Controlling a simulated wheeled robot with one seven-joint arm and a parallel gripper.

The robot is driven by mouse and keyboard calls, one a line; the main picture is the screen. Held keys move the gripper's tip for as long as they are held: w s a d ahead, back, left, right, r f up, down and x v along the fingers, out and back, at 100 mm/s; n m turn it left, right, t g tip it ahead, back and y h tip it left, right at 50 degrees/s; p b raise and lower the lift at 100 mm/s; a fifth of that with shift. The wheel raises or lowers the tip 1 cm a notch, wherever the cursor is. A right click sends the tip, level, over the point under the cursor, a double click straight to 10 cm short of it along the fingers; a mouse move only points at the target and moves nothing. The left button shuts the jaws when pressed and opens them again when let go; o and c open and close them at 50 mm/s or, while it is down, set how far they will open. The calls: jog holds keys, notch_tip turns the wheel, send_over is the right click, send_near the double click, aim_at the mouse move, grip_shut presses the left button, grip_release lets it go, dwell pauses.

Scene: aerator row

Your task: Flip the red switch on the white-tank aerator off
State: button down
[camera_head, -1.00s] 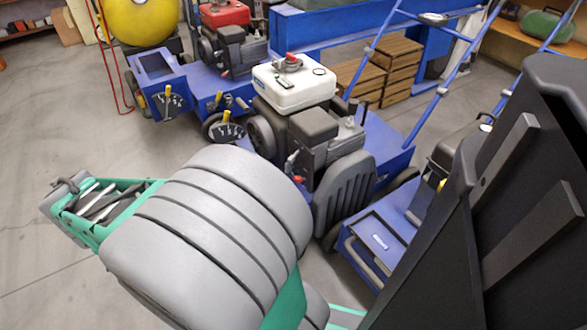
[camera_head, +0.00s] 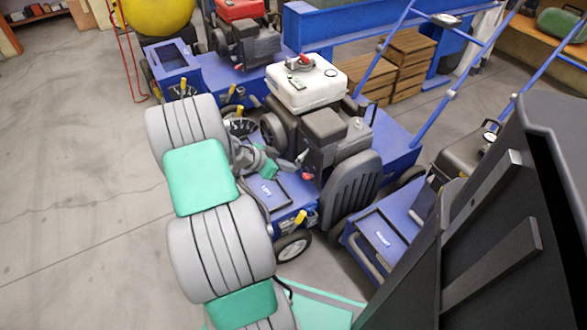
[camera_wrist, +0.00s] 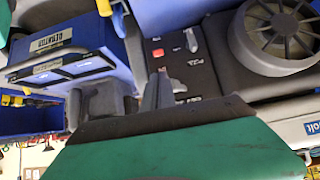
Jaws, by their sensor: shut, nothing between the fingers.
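The white-tank aerator (camera_head: 307,84) stands in the middle of the head view, its white tank on top of a dark engine. A small red switch (camera_head: 307,176) sits low on the engine's near side. In the wrist view a small red switch (camera_wrist: 158,53) shows on a dark panel with white lettering, just beyond the fingers. My gripper (camera_head: 296,160) reaches in from the left beside the engine, its tips close to the switch. The gripper (camera_wrist: 159,88) is shut and empty. I cannot tell whether the tips touch the panel, or which way the switch is set.
A red-tank machine (camera_head: 240,12) and a yellow-tank machine (camera_head: 158,14) stand behind to the left. A dark ribbed seat-like part (camera_head: 352,190) is right of the gripper. Blue handle bars (camera_head: 432,98) rise at the right. The floor at left is clear.

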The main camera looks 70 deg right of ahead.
aim_at(310, 176)
jog(key=shift+b+x, duration=1.1)
jog(key=shift+x, duration=3)
jog(key=shift+s+f, duration=0.1)
jog(key=shift+f, duration=0.05)
